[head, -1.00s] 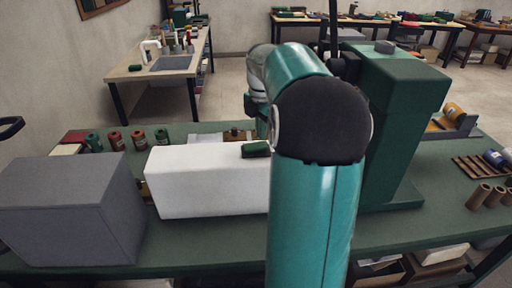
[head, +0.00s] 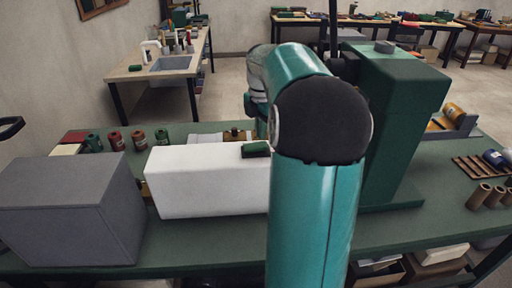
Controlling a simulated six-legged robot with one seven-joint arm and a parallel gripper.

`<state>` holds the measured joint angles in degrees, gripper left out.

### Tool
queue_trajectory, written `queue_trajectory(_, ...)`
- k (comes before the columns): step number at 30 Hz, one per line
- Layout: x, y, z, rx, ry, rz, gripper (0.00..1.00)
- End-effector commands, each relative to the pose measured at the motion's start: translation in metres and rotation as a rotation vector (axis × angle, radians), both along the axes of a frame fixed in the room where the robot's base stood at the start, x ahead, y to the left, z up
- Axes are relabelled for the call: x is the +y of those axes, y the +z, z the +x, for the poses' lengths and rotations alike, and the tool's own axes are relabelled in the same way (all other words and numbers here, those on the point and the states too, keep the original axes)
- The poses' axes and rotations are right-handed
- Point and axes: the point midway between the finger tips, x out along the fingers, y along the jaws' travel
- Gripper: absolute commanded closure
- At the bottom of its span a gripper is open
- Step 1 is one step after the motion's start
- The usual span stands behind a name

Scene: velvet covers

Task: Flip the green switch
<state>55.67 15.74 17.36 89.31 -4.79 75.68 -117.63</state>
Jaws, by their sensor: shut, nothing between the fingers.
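A small dark green switch (head: 256,150) sits on the top front edge of a long white box (head: 208,183) on the green workbench. Its right end is close to my arm in the picture, and I cannot tell which way it is tipped. My teal arm rises in front of the bench, bends at a black joint and reaches away over it. It covers the right end of the white box. My gripper is hidden behind my own arm, so its distance from the switch does not show.
A grey box (head: 68,212) stands left of the white box. A tall green machine (head: 400,125) stands to the right, close to my arm. Several thread spools (head: 116,140) line the back left. Brown tubes (head: 480,196) and a slatted rack (head: 470,168) lie far right.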

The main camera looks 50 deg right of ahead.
Motion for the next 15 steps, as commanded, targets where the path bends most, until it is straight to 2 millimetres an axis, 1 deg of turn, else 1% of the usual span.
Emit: queue_trajectory(15,-0.0001,-0.0058,0.0001,0.0,0.0,0.0,1.0)
